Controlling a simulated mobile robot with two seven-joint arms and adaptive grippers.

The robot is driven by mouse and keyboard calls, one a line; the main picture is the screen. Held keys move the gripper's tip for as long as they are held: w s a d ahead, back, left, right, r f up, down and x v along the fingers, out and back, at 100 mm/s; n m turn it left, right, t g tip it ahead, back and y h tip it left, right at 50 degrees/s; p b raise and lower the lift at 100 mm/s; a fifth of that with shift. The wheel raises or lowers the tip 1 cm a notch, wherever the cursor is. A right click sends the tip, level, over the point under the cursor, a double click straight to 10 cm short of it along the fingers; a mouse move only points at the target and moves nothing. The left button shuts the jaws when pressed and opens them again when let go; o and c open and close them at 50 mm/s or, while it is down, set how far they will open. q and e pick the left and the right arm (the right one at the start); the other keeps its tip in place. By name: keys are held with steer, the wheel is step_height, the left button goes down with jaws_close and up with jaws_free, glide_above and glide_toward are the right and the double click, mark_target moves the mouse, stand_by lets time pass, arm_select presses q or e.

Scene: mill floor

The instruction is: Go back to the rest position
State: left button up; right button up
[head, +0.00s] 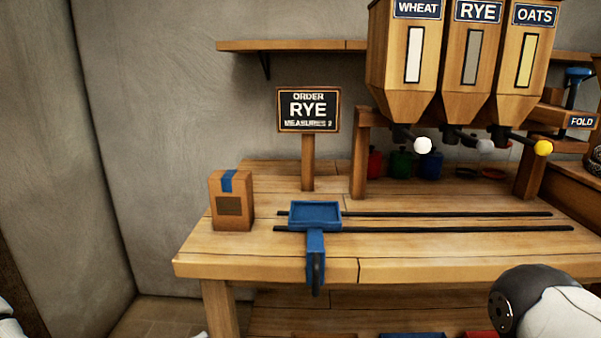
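Neither of my grippers shows in the head view. A white and dark link of my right arm is at the lower right corner, in front of the bench. A sliver of white at the lower left edge looks like part of my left arm. A wooden workbench (215,262) stands ahead. A blue tray cart (316,226) with a handle hanging over the front edge sits at the left end of two dark rails (450,213). A brown box (232,205) with blue tape stands to its left.
A sign (308,110) reads ORDER RYE. Wooden hoppers labelled WHEAT (405,70), RYE (470,75) and OATS (522,75) hang above the bench's right half. Red (375,163) and green (401,164) containers stand behind. The bench's front left is clear.

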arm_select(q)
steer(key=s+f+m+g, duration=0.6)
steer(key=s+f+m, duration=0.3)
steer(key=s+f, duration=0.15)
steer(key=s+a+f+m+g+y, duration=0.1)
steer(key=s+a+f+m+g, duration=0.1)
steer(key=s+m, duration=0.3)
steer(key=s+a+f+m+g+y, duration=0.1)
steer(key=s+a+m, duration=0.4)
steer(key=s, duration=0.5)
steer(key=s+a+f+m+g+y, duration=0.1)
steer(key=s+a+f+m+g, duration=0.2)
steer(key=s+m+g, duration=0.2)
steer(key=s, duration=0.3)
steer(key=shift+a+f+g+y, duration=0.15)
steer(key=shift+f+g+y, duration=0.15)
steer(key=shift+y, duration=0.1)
